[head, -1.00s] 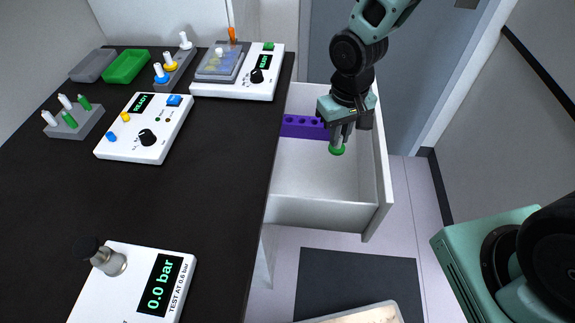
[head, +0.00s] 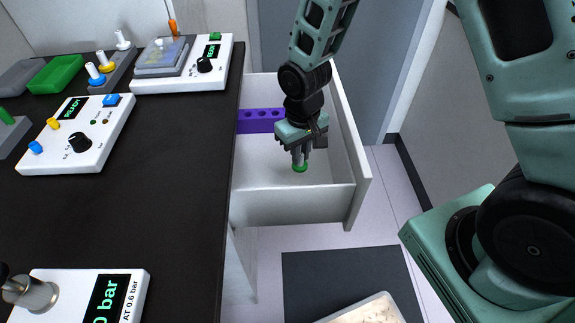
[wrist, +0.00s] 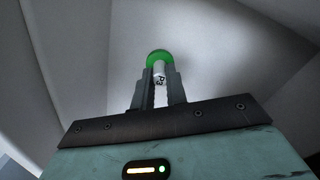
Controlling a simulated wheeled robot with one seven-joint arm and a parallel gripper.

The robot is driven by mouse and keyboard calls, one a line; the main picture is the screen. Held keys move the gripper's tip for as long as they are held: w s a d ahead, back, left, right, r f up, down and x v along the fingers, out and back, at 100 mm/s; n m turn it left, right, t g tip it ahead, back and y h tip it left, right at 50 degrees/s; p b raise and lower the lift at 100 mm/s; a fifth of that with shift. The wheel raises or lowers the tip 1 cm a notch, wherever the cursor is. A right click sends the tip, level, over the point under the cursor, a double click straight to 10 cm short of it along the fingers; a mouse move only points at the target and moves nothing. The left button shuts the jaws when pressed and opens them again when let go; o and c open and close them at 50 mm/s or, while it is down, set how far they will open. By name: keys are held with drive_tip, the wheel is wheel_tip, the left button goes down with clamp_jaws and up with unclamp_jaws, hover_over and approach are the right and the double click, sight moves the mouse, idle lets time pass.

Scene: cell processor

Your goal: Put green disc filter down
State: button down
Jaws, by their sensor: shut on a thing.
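The green disc filter (head: 300,168) is held at the tips of my gripper (head: 300,156), with its green disc facing down. In the wrist view the green disc (wrist: 159,57) shows beyond the fingers, with a pale body marked with dark lettering between them. My gripper (wrist: 159,80) is shut on it. It hangs inside the open white drawer (head: 290,206), in front of the purple rack. I cannot tell whether the disc touches the drawer floor.
A purple rack (head: 262,121) with holes lies at the back of the drawer. The drawer's walls rise around my gripper. The black bench (head: 130,215) with several white devices is on the left. A tray (head: 365,309) of pale material is at the bottom.

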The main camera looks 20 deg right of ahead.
sight(300, 169)
drive_tip(key=shift+f, duration=2.9)
drive_tip(key=shift+f, duration=0.15)
drive_tip(key=c, duration=1.4)
unclamp_jaws()
wheel_tip(300, 169, up, 12)
drive_tip(key=s+a+r+n, duration=0.2)
drive_tip(key=s+r, duration=0.4)
drive_tip(key=s, duration=0.4)
drive_tip(key=s+a+r+n, duration=0.3)
drive_tip(key=s+r, duration=0.3)
drive_tip(key=s, duration=0.4)
drive_tip(key=shift+a+r+y, duration=0.25)
drive_tip(key=shift+a+y, duration=0.05)
drive_tip(key=shift+a, duration=0.45)
